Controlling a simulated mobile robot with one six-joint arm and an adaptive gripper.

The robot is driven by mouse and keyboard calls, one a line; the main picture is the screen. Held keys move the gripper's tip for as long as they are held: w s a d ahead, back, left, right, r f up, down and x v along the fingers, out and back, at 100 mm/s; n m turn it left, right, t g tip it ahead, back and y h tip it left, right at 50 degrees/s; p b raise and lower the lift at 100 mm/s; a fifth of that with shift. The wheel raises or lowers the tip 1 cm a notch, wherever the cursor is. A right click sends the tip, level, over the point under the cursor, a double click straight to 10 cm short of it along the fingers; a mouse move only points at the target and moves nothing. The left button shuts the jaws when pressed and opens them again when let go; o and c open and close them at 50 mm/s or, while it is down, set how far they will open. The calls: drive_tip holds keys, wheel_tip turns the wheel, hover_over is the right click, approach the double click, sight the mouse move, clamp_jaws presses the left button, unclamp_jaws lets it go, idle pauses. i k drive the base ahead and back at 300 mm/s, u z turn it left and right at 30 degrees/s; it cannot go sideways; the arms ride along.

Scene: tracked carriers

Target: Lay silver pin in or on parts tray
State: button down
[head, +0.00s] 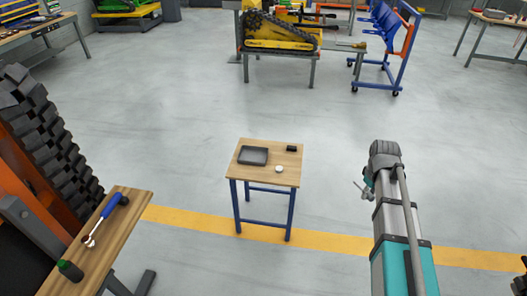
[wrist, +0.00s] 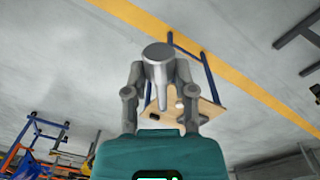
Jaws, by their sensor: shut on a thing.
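The silver pin (wrist: 158,54), with a broad round head and a narrower shank, is held between the two fingers of my gripper (wrist: 159,70) in the wrist view. The pin hangs in the air, clear of any surface. In the head view only a small grey part of my gripper (head: 364,189) shows left of my arm, right of the small table. The parts tray (head: 254,156) is a shallow dark grey tray on that table's left side. It looks empty. I cannot make the tray out in the wrist view.
The small wooden table (head: 262,178) with blue legs also bears a white round thing (head: 279,169) and a black block (head: 291,149). A bench at left holds a ratchet (head: 103,219) and a green-capped bottle (head: 70,270). Open floor surrounds the small table.

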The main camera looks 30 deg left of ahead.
sight(253, 159)
drive_tip(key=i, duration=2.45)
drive_tip(key=u, duration=1.95)
